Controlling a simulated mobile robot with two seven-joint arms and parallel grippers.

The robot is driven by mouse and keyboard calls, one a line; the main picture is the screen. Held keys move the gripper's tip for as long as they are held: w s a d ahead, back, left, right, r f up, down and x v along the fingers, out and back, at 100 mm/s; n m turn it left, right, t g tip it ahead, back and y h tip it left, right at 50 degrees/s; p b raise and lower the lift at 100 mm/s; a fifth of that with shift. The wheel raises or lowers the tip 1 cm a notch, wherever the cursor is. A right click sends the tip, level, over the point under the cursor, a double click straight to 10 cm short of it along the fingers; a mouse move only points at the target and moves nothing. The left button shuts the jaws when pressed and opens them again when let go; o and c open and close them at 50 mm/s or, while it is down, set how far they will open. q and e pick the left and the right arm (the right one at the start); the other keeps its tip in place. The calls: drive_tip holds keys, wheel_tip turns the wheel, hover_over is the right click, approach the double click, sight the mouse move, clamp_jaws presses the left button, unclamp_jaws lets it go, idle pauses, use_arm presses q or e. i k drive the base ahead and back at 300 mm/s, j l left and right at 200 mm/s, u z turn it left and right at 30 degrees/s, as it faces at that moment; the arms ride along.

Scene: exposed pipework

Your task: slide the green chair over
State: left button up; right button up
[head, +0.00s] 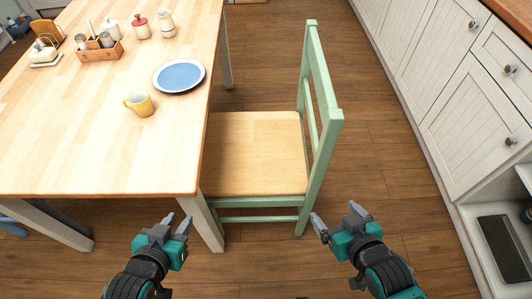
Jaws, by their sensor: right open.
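The green chair (324,108) has a light wooden seat (258,150) and stands upright at the right side of the table (105,165). Its backrest is on the right, and the seat's left edge meets the table's edge in the picture. My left gripper (180,222) is open and empty, in front of the table's near right leg and left of the chair. My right gripper (335,217) is open and empty, just right of the chair's near back leg. I see no clear contact with the chair.
A yellow mug (140,104), a blue plate (180,76) and a wooden caddy (100,50) with shakers stand on the table. White cabinets (470,110) line the right side. Bare wooden floor (385,140) lies between the chair and the cabinets.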

sight(251, 158)
drive_tip(key=z, duration=0.2)
drive_tip(key=k, duration=0.3)
drive_tip(key=k+u, duration=0.2)
drive_tip(key=u, duration=0.2)
drive_tip(key=k+u, duration=0.15)
drive_tip(key=u, duration=0.25)
drive_tip(key=l+u, duration=0.1)
drive_tip(key=u, duration=1.3)
drive_tip(key=k+l, duration=0.1)
drive_tip(key=l, duration=0.3)
drive_tip(key=k+l, duration=0.1)
drive_tip(key=l, duration=0.3)
drive_tip(key=k+l, duration=0.15)
drive_tip(key=l, duration=0.2)
drive_tip(key=k+l, duration=0.1)
drive_tip(key=l, duration=0.3)
drive_tip(key=k+l, duration=0.1)
drive_tip(key=l, duration=0.3)
drive_tip(key=k+l, duration=0.1)
drive_tip(key=l, duration=0.3)
drive_tip(key=k+l, duration=0.1)
drive_tip(key=l, duration=0.25)
drive_tip(key=i+l, duration=0.25)
